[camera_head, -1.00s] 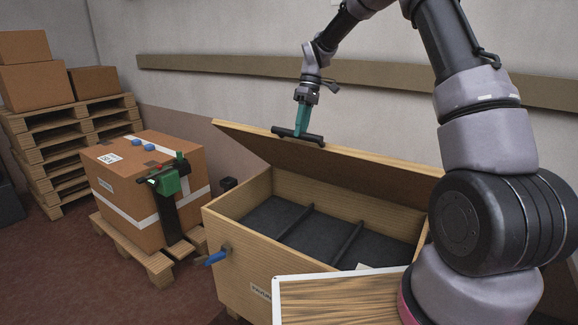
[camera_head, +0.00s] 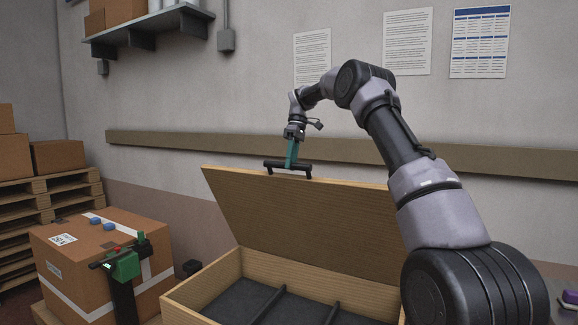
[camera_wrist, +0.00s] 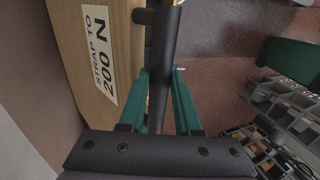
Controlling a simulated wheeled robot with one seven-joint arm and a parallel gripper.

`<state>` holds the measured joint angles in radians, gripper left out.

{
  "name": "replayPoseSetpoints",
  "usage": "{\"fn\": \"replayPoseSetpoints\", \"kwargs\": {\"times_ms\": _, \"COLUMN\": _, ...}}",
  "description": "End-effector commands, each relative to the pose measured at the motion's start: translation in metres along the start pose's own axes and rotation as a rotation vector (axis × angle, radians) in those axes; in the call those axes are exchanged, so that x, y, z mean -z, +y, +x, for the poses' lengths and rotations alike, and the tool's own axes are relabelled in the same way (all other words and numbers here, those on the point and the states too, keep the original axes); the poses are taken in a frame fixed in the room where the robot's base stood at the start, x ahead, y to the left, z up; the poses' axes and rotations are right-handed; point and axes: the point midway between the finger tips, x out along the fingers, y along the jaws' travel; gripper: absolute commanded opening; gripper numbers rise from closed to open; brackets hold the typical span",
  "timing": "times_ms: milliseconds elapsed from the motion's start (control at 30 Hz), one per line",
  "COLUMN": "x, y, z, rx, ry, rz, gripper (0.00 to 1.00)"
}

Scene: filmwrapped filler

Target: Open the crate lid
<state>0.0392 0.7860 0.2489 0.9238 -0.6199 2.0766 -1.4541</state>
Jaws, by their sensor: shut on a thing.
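The wooden crate (camera_head: 232,282) stands open in the head view, with a dark lined inside split by bars. Its lid (camera_head: 300,215) is swung up steeply on the far side. A black bar handle (camera_head: 304,169) sits at the lid's top edge. My gripper (camera_head: 290,160) is shut on this handle. In the wrist view the green fingers (camera_wrist: 161,85) lie on either side of the black handle (camera_wrist: 163,50). A label reading "STRAP TO 200 N" (camera_wrist: 100,55) shows on the lid beside it.
A strapped carton (camera_head: 75,265) with a green strapping tool (camera_head: 126,264) stands left of the crate. Stacked pallets with cartons (camera_head: 58,156) are at far left. A wall rail (camera_head: 200,142) runs behind the lid, and a shelf (camera_head: 150,30) hangs above left.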

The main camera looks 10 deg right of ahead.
Motion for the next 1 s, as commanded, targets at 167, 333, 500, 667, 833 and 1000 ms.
{"fn": "replayPoseSetpoints", "kwargs": {"times_ms": 167, "x": -0.006, "y": 0.010, "z": 0.007, "rx": -0.006, "ry": -0.016, "rz": 0.009, "gripper": 0.00}}
{"fn": "replayPoseSetpoints", "kwargs": {"times_ms": 333, "x": -0.006, "y": 0.010, "z": 0.007, "rx": -0.006, "ry": -0.017, "rz": 0.009, "gripper": 0.52}}
{"fn": "replayPoseSetpoints", "kwargs": {"times_ms": 500, "x": -0.004, "y": 0.007, "z": 0.006, "rx": -0.004, "ry": -0.013, "rz": 0.007, "gripper": 0.61}}
{"fn": "replayPoseSetpoints", "kwargs": {"times_ms": 667, "x": -0.003, "y": 0.005, "z": 0.005, "rx": -0.003, "ry": -0.010, "rz": 0.005, "gripper": 0.61}}
{"fn": "replayPoseSetpoints", "kwargs": {"times_ms": 833, "x": -0.002, "y": 0.004, "z": 0.002, "rx": -0.002, "ry": -0.008, "rz": 0.004, "gripper": 0.61}}
{"fn": "replayPoseSetpoints", "kwargs": {"times_ms": 1000, "x": -0.001, "y": 0.004, "z": -0.015, "rx": -0.004, "ry": -0.007, "rz": 0.005, "gripper": 0.61}}
